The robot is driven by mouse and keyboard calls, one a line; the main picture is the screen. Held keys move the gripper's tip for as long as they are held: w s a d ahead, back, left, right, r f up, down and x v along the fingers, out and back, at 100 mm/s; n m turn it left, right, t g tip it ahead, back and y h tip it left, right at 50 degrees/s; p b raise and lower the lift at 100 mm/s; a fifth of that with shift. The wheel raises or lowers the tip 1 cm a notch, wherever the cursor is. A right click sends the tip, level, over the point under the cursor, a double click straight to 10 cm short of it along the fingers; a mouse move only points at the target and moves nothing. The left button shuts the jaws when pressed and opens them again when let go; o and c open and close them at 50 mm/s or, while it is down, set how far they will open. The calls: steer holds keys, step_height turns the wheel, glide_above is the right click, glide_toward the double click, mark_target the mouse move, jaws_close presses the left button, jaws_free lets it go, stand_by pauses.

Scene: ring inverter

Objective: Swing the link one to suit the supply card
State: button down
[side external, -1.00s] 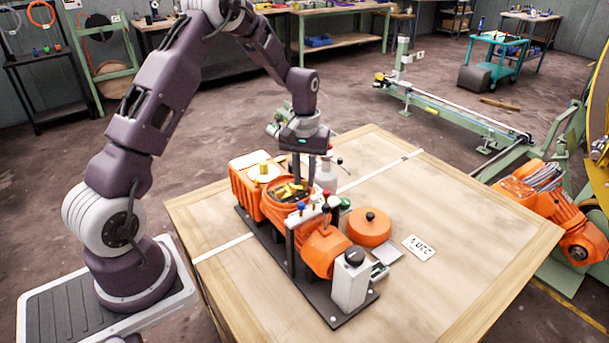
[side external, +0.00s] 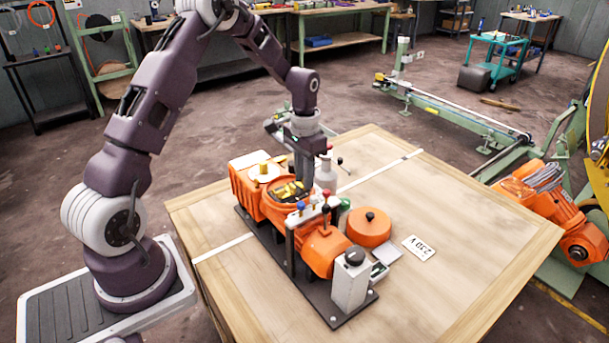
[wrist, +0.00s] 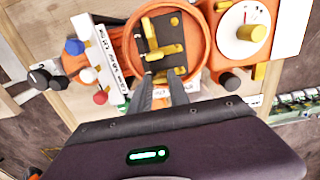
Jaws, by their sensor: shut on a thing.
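The orange motor's round terminal box (side external: 272,200) is open on top. Inside it, several brass links (wrist: 165,50) lie on a black block (wrist: 173,25); one runs lengthwise at the left and others lie across. My gripper (side external: 302,183) reaches down into the box. In the wrist view its fingers (wrist: 161,80) are close together at the lowest brass link (wrist: 157,74), shut on it or its end; the exact grip is partly hidden. The supply card (side external: 419,248) lies flat on the table and appears to read 230 V, turned upside down.
An orange round lid with a black knob (side external: 370,227) lies beside the motor. A post row with coloured knobs (side external: 312,212) stands close in front of the box. An orange housing with a white dial (side external: 264,172) stands behind. The table's right side is clear.

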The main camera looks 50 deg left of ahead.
stand_by(0.4)
steer(key=c, duration=1.5)
jaws_free()
step_height(320, 180, up, 7)
steer(key=shift+r, duration=0.1)
